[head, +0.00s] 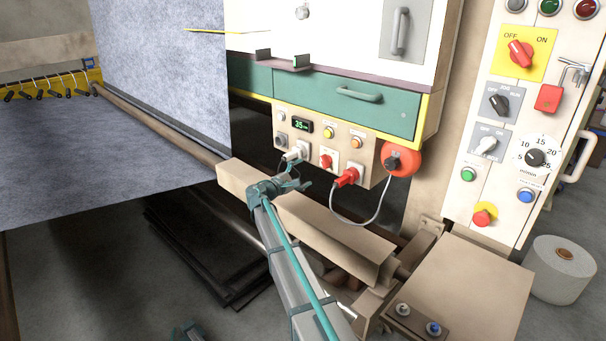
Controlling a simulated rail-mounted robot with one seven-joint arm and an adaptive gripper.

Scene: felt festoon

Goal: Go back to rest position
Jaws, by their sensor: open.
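My arm reaches up from the bottom middle, grey with a teal hose along it. My gripper (296,177) is at its far end, small in this view, in front of the beige beam and just below the socket panel (318,142). It is open, and I see nothing held in it. A red plug (346,177) with a grey cable is in the panel to the right.
A beige beam (335,236) runs close beneath the gripper. A control box (515,120) with switches stands at right, a white roll (562,270) on the floor beside it. Grey felt (110,150) fills the left. A green drawer (350,100) is above the panel.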

